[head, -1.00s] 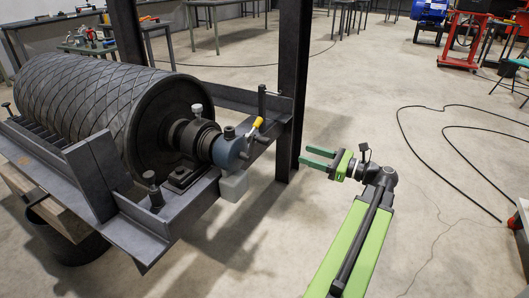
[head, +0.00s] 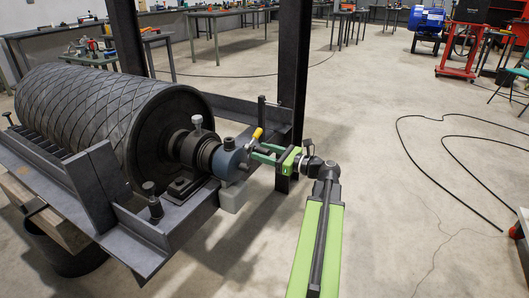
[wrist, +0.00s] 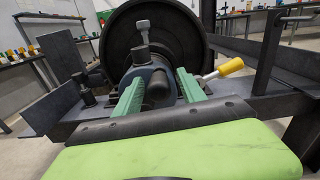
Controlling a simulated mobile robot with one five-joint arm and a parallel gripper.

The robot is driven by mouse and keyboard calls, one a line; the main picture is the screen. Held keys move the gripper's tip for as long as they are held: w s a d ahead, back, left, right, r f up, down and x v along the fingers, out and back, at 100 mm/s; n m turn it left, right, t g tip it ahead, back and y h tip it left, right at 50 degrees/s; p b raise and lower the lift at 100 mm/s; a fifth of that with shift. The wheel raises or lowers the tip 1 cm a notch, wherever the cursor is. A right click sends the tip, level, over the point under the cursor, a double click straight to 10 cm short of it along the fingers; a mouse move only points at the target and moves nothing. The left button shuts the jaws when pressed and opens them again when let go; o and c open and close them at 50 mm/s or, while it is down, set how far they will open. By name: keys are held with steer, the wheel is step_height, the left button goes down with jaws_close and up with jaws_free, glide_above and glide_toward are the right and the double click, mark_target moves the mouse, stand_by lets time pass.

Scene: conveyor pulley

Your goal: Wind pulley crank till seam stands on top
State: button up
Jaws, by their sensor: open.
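The black pulley drum (head: 75,105) with a diamond-patterned cover lies in a steel frame at the left; its end face shows in the wrist view (wrist: 188,35). I cannot make out a seam. A blue-grey hub (head: 229,157) sits on its shaft. The crank's yellow grip (head: 257,134) sticks up and right from the hub; in the wrist view the yellow grip (wrist: 231,66) points right. My gripper (head: 256,152) is open at the hub's near end. In the wrist view its green fingers (wrist: 158,84) flank the dark shaft end, with the yellow grip outside the right finger.
A dark steel post (head: 292,85) stands just behind my gripper. The frame's side beam (head: 178,225) runs below the shaft, with an upright dark rod (head: 262,108) near the crank.

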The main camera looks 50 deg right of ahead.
steer(key=shift+c, duration=0.3)
jaws_close()
stand_by(1.1)
steer(key=shift+w+d, duration=0.1)
steer(key=shift+d, duration=0.05)
